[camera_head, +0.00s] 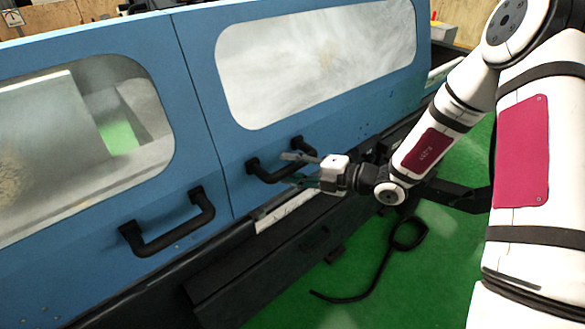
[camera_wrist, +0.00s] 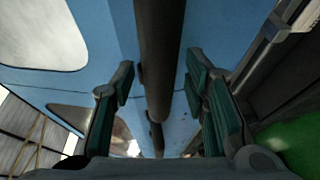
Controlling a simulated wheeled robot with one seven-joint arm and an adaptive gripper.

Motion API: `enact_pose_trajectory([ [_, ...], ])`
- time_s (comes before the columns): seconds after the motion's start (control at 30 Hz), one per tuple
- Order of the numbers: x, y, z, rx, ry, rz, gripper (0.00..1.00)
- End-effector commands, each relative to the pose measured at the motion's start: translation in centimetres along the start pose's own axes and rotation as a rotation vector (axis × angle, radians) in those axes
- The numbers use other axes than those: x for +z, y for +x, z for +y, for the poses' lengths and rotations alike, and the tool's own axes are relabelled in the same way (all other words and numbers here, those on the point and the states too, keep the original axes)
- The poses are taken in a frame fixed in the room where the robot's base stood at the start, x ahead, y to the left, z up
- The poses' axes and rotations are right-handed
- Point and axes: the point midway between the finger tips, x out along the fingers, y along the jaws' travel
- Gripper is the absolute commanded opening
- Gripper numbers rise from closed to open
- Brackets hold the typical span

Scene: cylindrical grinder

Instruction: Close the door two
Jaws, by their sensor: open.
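The grinder has two blue sliding doors with windows. The left door (camera_head: 80,215) carries a black bar handle (camera_head: 170,241). The right door (camera_head: 232,158) carries another black bar handle (camera_head: 262,172). I cannot tell which one is called door two. The doors meet at a narrow seam. My gripper (camera_head: 293,169) is at the right door's handle with its jaws open, one finger above the bar and one below it. In the wrist view, the dark handle bar (camera_wrist: 160,60) runs between the green-padded fingers of my gripper (camera_wrist: 160,100), with gaps on both sides.
A dark ledge (camera_head: 245,275) of the machine runs below the doors. A black curved bar or hose (camera_head: 385,262) stands out over the green floor (camera_head: 440,275). My arm comes in from the right over open floor.

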Motion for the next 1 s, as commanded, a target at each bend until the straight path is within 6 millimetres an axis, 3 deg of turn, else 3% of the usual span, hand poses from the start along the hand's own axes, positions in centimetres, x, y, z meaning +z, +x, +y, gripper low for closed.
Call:
enact_pose_trajectory([
  [0.17,0.2,-1.9,0.0,-0.002,0.0,-0.005,0.41],
  [0.6,0.0,-10.1,0.0,-0.001,0.001,-0.002,0.41],
  [0.8,0.0,-11.7,0.0,-0.001,0.001,0.0,0.41],
  [1.0,-0.1,-11.9,0.0,-0.001,0.001,0.001,0.41],
])
